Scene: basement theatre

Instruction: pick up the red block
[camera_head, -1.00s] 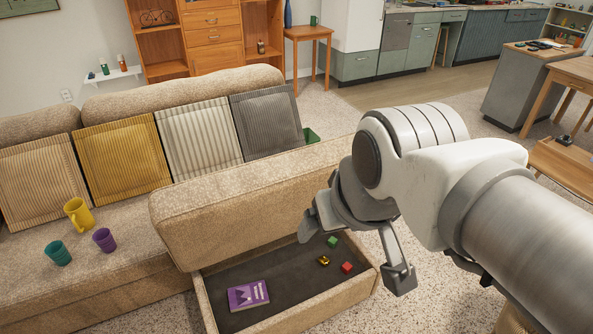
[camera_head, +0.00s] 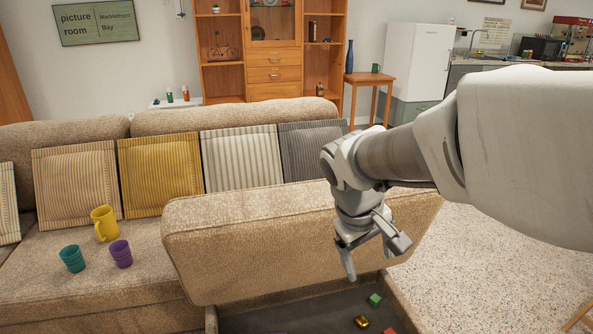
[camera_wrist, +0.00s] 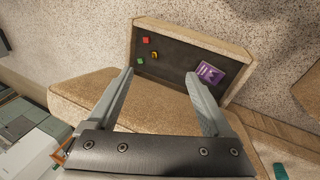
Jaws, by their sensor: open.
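The red block (camera_head: 390,331) lies in the open storage box under the sofa's raised seat, cut off by the bottom edge of the head view. In the wrist view the red block (camera_wrist: 146,40) lies near a corner of the box floor. My gripper (camera_head: 375,258) is open and empty, above the box and beside the raised cushion.
A green block (camera_head: 374,299) and a gold piece (camera_head: 361,321) lie close to the red block. A purple book (camera_wrist: 210,73) lies in the box. The box rim (camera_wrist: 190,31) and raised seat cushion (camera_head: 260,240) bound the space. Cups and a yellow mug (camera_head: 104,224) stand on the sofa.

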